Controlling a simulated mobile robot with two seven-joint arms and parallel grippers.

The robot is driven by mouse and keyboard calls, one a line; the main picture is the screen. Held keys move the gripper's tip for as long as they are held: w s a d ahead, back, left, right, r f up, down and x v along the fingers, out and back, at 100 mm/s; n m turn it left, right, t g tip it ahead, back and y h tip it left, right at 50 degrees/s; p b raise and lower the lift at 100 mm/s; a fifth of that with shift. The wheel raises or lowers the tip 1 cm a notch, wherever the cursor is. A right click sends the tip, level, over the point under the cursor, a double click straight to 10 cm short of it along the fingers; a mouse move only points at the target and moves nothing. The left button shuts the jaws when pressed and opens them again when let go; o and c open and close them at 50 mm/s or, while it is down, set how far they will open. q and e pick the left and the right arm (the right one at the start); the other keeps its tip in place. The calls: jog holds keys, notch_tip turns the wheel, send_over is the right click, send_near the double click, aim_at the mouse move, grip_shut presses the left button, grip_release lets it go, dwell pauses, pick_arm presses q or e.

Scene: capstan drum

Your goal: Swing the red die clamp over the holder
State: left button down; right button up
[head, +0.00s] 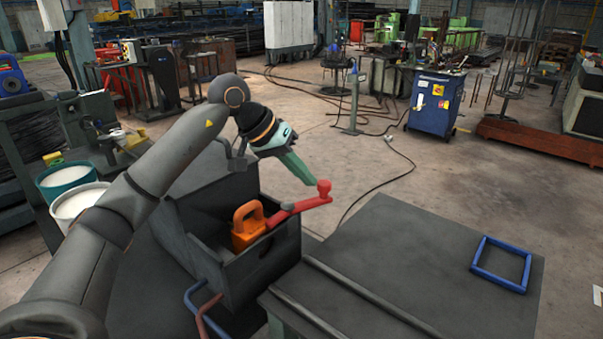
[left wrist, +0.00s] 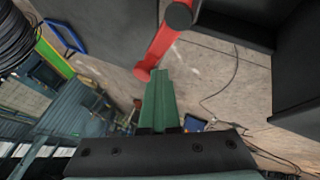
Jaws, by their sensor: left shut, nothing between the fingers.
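The red die clamp (head: 300,206) is an arm with a round knob at its outer end. It reaches from the dark box over its right rim. An orange block with a loop (head: 248,226), possibly the holder, stands in the box beside the clamp's inner end. My left gripper (head: 311,181) is shut and empty, its green fingertips right beside the knob; I cannot tell whether they touch. In the left wrist view, the clamp (left wrist: 162,46) runs from a dark round pivot to its knob, just left of the shut fingers (left wrist: 160,75). My right gripper is not in view.
The dark box (head: 205,250) has raised walls around the orange block. A dark table (head: 410,280) at the right carries a raised strip and a blue square frame (head: 474,258). Two buckets (head: 80,205) stand at the left. Open floor lies behind the table.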

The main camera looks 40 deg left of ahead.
pick_arm(q)
jog(key=shift+d, duration=0.45)
jog(key=v, duration=1.2)
jog(key=shift+a+r, duration=0.2)
jog(key=shift+a, duration=0.15)
jog(key=shift+s, duration=0.15)
